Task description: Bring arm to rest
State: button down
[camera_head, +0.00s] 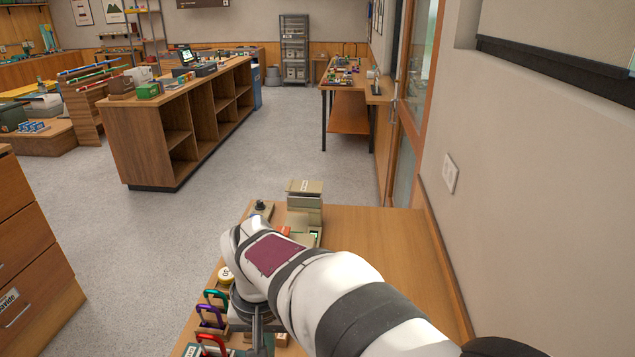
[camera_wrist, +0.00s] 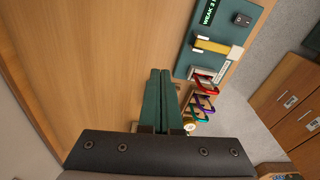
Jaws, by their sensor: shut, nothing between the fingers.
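My arm (camera_head: 330,290) reaches from the lower right over the wooden table in the head view. In the wrist view my gripper (camera_wrist: 160,72) shows as two dark green fingers side by side, shut and empty, above the bare wooden tabletop (camera_wrist: 100,60). In the head view the gripper end is mostly hidden behind my arm.
Carabiners in red, purple and green (camera_head: 211,316) stand along the table's left edge. A beige box-like device (camera_head: 304,196) is at its far end. The right part of the tabletop (camera_head: 385,245) is clear, beside the wall (camera_head: 530,180). A wooden shelf counter (camera_head: 180,120) stands across the floor.

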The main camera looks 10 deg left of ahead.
jog(key=s+d+r+m, duration=0.1)
jog(key=s+d+m, duration=0.1)
jog(key=s+d, duration=0.4)
jog(key=s+d+r+m, duration=0.2)
jog(key=s+d, duration=0.2)
jog(key=d, duration=0.4)
jog(key=s+d+f+m+g+y, duration=0.1)
jog(key=s+d+f+m, duration=0.1)
jog(key=s, duration=0.7)
jog(key=shift+d+f+m, duration=0.3)
jog(key=shift+d+m, duration=0.3)
jog(key=shift+d, duration=0.6)
